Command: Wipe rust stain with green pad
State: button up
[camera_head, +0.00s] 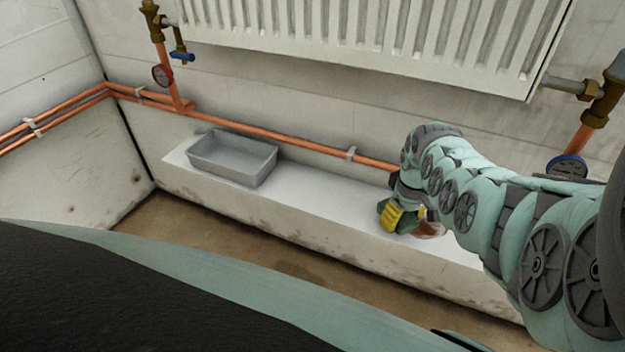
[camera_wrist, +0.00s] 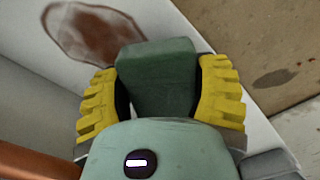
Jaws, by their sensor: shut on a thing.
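In the wrist view, the green pad (camera_wrist: 157,78) sits between the two yellow ribbed fingers of my gripper (camera_wrist: 160,95), which is shut on it. The rust stain (camera_wrist: 105,35) is a reddish-brown patch on the white ledge, at upper left just beyond the pad. The pad's edge overlaps part of the stain in the picture; I cannot tell whether they touch. In the head view, my gripper (camera_head: 398,218) is low over the right part of the ledge, and the stain (camera_head: 430,229) shows partly beside it, the rest hidden by my arm.
A grey tray (camera_head: 232,160) stands on the left part of the white ledge (camera_head: 310,195). Copper pipes (camera_head: 270,133) run along the wall behind it, below a white radiator (camera_head: 390,40). A gauge (camera_head: 567,167) and valve are at right. The ledge between tray and gripper is clear.

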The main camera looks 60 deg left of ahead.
jog(key=shift+f+b, duration=0.6)
jog(key=shift+f, duration=0.15)
jog(key=shift+d, duration=0.1)
